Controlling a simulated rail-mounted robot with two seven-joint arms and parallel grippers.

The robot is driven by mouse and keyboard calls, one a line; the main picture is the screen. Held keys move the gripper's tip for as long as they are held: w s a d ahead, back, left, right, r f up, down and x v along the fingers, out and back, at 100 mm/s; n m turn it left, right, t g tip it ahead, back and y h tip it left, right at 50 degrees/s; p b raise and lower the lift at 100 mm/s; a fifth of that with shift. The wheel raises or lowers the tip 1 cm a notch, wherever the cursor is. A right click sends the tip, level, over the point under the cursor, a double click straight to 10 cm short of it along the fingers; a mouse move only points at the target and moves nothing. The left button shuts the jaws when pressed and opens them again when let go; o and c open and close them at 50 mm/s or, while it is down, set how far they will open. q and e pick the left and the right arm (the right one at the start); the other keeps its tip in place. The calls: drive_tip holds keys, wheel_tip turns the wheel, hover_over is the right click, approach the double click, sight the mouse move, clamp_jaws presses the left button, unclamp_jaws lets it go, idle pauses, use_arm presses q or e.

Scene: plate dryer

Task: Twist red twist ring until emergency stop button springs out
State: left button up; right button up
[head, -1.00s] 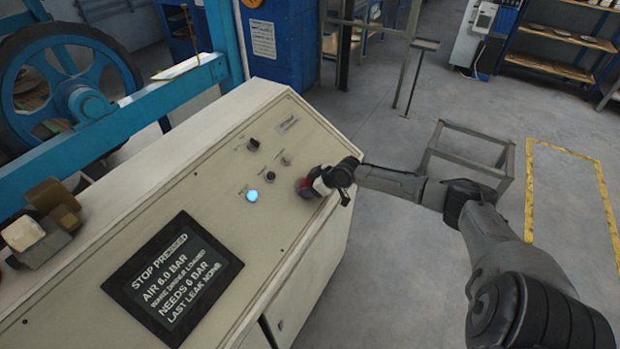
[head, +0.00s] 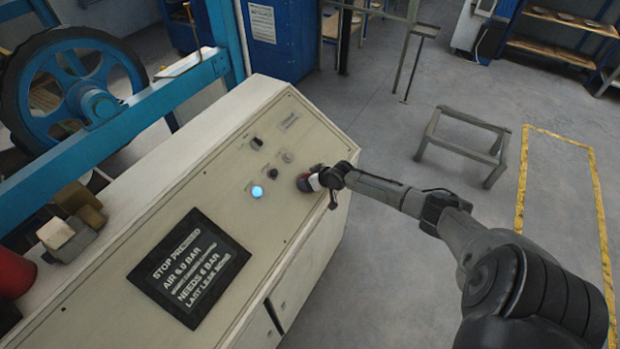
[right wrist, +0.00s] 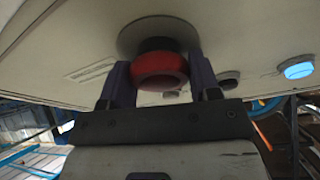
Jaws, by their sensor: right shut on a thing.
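The red twist ring (right wrist: 160,70) of the emergency stop button sits on the sloped control panel (right wrist: 50,30). In the right wrist view my right gripper (right wrist: 160,82) has one finger on each side of the ring and is shut on it. In the head view the red ring (head: 304,183) shows only in part behind my right gripper (head: 318,180). The panel's screen (head: 189,268) reads "STOP PRESSED" and "AIR 6.0 BAR". My left gripper is not in view.
A lit blue button (head: 257,192), a black knob (head: 273,174) and a switch (head: 256,143) sit near the ring. A low metal stand (head: 463,140) is on the floor at the right.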

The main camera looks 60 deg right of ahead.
drive_tip(key=o, duration=0.9)
drive_tip(key=shift+o, duration=0.2)
drive_tip(key=shift+s+r, duration=0.35)
drive_tip(key=shift+s, duration=0.05)
drive_tip(key=p+v, duration=0.3)
drive_tip(key=v, duration=0.9)
drive_tip(key=shift+s+r, duration=0.2)
drive_tip(key=shift+r, duration=0.15)
